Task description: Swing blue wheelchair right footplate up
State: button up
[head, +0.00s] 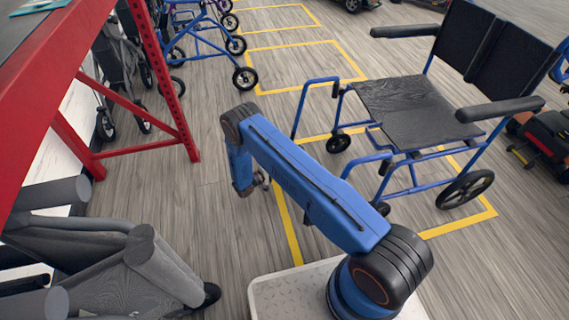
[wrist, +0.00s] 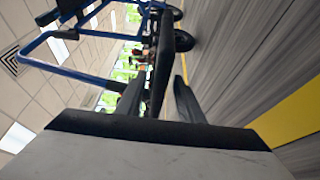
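The blue wheelchair (head: 405,108) stands at the right in the head view, with a black seat and blue tubes. Its far front tube (head: 300,108) runs down behind my arm, which hides its lower end. My gripper (head: 258,183) is low over the floor, to the left of the chair's front. In the wrist view my gripper (wrist: 158,80) has its two dark fingers apart. A dark narrow plate (wrist: 162,50), apparently a footplate seen edge-on, lies between them, with gaps showing on both sides. Blue chair tubes (wrist: 70,72) show at the left there.
A red rack (head: 175,95) stands at the left, with blue walkers (head: 205,35) behind it. A folded grey chair (head: 120,270) lies at the lower left. Yellow lines (head: 290,230) mark floor bays. A scooter (head: 545,140) stands at the right. Floor around my gripper is clear.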

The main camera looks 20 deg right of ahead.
grip_shut()
